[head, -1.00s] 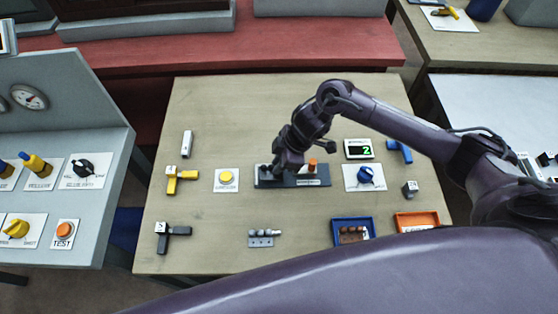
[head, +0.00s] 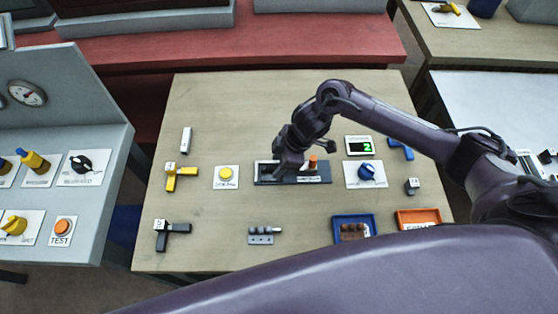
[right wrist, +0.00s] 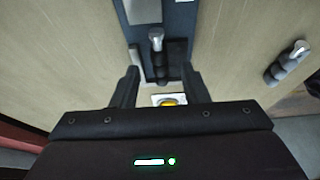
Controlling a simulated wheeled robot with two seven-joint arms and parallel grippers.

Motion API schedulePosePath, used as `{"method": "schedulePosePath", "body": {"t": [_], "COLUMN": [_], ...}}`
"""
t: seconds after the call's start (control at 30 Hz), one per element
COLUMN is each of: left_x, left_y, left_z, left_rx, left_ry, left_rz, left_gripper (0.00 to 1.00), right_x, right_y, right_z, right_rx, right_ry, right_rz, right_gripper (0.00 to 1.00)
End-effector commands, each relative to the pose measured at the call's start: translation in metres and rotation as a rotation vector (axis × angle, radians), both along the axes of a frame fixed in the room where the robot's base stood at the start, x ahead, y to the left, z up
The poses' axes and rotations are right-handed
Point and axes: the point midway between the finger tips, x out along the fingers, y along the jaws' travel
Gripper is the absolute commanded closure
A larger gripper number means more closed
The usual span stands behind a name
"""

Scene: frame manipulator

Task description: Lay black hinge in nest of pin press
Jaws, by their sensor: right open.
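The pin press (head: 318,180) is a dark base with an orange-topped post near the middle of the table. My right gripper (right wrist: 160,74) is open over the left part of the press. Between its fingers in the right wrist view, a black knuckled piece that looks like the black hinge (right wrist: 158,68) lies at the dark nest, with a silver cylinder (right wrist: 156,38) at its end. The fingers stand apart on both sides of it. Whether it is fully seated cannot be told. In the head view my right gripper (head: 277,173) largely hides this spot. My left gripper is not in view.
A yellow button (head: 226,176) is left of the press, a blue knob (head: 367,172) right. In front are a grey piece with pin (head: 264,230), a blue tray (head: 354,239) and an orange tray (head: 418,228). Yellow (head: 182,179) and dark (head: 174,232) angled parts stand left.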

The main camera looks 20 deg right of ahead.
Motion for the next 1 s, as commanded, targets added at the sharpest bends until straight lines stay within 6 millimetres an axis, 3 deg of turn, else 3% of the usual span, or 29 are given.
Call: {"method": "schedulePosePath", "body": {"t": [0.17,0.53,1.0], "left_x": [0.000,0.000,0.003], "left_y": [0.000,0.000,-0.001], "left_z": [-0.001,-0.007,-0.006], "left_rx": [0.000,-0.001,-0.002], "left_ry": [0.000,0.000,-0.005], "left_rz": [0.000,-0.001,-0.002], "left_gripper": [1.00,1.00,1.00], "right_x": [0.000,-0.007,-0.008], "right_y": [-0.005,-0.026,-0.029], "right_z": [0.012,0.065,0.072], "right_rx": [0.001,0.000,0.000], "right_ry": [-0.003,-0.002,0.001], "right_rz": [0.001,0.000,0.000], "right_gripper": [0.59,0.59,0.59]}}
